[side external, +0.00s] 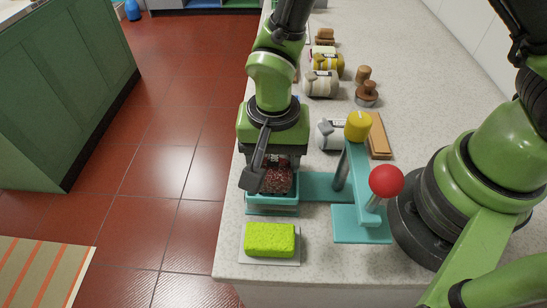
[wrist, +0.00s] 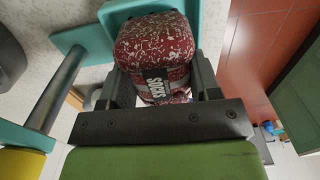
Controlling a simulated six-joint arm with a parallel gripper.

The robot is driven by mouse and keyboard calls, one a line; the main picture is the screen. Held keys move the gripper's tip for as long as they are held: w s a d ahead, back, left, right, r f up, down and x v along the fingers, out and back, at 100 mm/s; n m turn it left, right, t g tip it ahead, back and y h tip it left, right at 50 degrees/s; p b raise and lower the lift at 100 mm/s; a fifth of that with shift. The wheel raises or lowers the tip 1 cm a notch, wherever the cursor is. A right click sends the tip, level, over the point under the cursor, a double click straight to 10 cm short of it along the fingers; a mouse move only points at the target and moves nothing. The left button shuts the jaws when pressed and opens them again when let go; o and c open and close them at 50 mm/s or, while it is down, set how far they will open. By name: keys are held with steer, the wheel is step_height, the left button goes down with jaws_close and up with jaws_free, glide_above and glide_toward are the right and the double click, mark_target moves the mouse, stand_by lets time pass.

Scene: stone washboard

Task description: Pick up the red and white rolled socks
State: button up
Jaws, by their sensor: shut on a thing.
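The red and white rolled socks (side external: 279,181) are a speckled bundle with a dark label band. They also fill the upper middle of the wrist view (wrist: 153,50), where the label reads "SOCKS". My gripper (side external: 268,178) points down and is shut on them, with one dark finger on each side in the wrist view (wrist: 163,82). The socks are at the teal tray (side external: 272,208) near the counter's front. I cannot tell if they still touch its floor. Their far side is hidden by my gripper.
A yellow-green sponge (side external: 270,239) lies on a pale dish in front of the tray. A teal stand with a yellow knob (side external: 358,126) and a red ball (side external: 386,180) rises to the right. Several other rolled socks (side external: 320,84) and wooden brushes (side external: 367,93) lie farther back.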

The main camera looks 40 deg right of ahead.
step_height(320, 180, up, 10)
steer(key=shift+f, duration=0.1)
stand_by(0.4)
steer(key=shift+o, duration=0.9)
step_height(320, 180, up, 6)
steer(key=shift+r, duration=5.55)
step_height(320, 180, down, 11)
